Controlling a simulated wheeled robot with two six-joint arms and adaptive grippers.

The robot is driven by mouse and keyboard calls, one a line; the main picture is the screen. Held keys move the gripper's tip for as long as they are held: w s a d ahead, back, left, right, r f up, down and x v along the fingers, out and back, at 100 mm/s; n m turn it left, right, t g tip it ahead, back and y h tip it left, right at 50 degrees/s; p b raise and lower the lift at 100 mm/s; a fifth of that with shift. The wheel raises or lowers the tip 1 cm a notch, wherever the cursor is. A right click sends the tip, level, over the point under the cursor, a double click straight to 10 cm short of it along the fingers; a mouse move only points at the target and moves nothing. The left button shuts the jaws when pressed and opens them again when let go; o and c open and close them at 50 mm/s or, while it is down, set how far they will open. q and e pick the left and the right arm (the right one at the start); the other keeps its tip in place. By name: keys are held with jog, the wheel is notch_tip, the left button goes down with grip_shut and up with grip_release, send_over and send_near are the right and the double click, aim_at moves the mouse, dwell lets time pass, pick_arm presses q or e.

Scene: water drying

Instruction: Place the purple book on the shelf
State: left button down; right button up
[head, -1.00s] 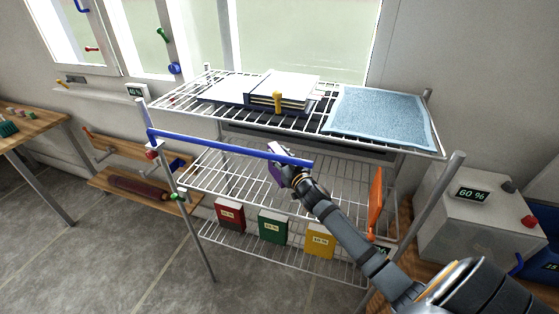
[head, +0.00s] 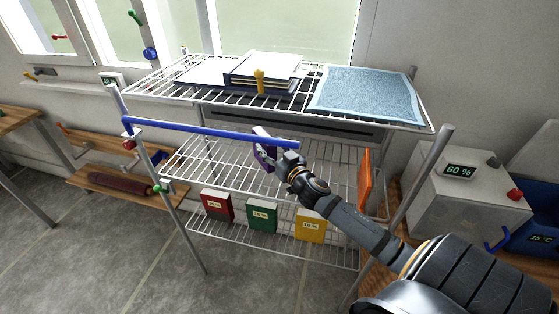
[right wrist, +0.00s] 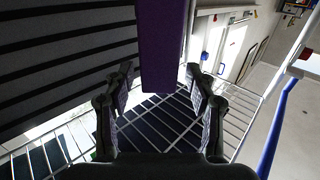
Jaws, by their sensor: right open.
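The purple book (head: 263,148) is upright at the middle wire shelf (head: 205,160) of the rack, below the blue bar's right end. I cannot tell whether it rests on the wires. My right gripper (head: 280,161) is just in front of it, inside the rack. In the right wrist view the book (right wrist: 162,45) hangs into the picture from the top, and its near end lies between the spread fingers of the right gripper (right wrist: 159,72), with gaps on both sides. My left gripper is out of view.
The blue bar (head: 210,131) crosses the rack's front left. White books (head: 265,70) and a blue cloth (head: 367,95) lie on top. Red (head: 217,205), green (head: 262,215) and yellow (head: 310,225) books stand on the bottom shelf. An orange item (head: 365,178) is at right.

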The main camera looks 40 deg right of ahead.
jog(key=s, duration=0.3)
jog(key=s+p, duration=0.1)
jog(key=s, duration=0.2)
jog(key=shift+a+r, duration=0.1)
jog(key=shift+a, duration=0.1)
jog(key=shift+s, duration=0.65)
